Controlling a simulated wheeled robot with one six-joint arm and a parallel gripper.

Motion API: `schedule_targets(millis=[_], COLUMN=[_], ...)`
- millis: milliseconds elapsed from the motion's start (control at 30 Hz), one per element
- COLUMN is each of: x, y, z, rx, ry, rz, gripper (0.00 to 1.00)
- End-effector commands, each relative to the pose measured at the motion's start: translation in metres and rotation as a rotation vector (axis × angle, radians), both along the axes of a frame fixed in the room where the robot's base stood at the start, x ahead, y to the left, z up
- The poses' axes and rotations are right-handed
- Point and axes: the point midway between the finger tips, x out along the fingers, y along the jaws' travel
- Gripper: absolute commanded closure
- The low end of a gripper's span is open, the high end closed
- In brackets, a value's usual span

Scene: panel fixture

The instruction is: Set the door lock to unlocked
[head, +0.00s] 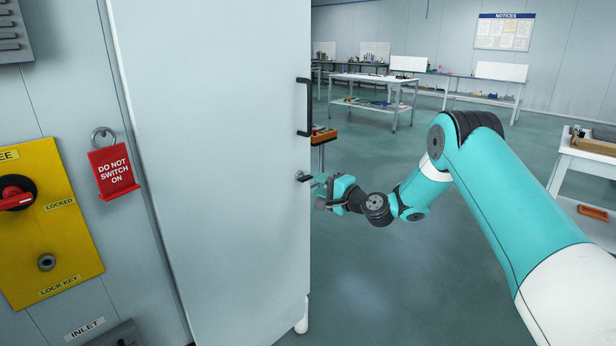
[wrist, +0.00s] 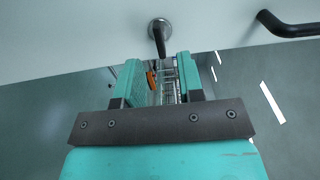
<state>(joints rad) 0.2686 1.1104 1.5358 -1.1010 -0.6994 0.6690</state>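The pale door (head: 215,170) stands in the middle of the head view. At its right edge is a small dark lever on a round base (head: 303,177), below a black pull handle (head: 304,105). In the wrist view the lever (wrist: 159,42) sticks out from its round metal base, its end between or just beyond my fingertips. My gripper (head: 322,190) is beside the door's edge, close to the lever. In the wrist view its two teal fingers (wrist: 156,75) are apart, with a gap between them. Contact with the lever cannot be told.
A yellow panel (head: 50,225) at left carries a red rotary switch (head: 15,197), a "LOCKED" label and a lock key socket (head: 46,262). A red "DO NOT SWITCH ON" tag (head: 114,172) hangs nearby. Workbenches (head: 372,82) stand far back.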

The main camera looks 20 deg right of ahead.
Motion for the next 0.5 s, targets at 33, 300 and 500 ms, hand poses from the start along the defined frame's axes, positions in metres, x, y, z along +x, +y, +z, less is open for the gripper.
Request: schedule_targets(millis=[33, 300, 500], x=[0.009, 0.041, 0.046], y=[0.006, 0.022, 0.024], z=[0.002, 0.0, 0.0], rx=[-0.002, -0.002, -0.001], ry=[-0.002, 0.0, 0.002], rz=[0.004, 0.002, 0.0], gripper=[0.65, 0.65, 0.65])
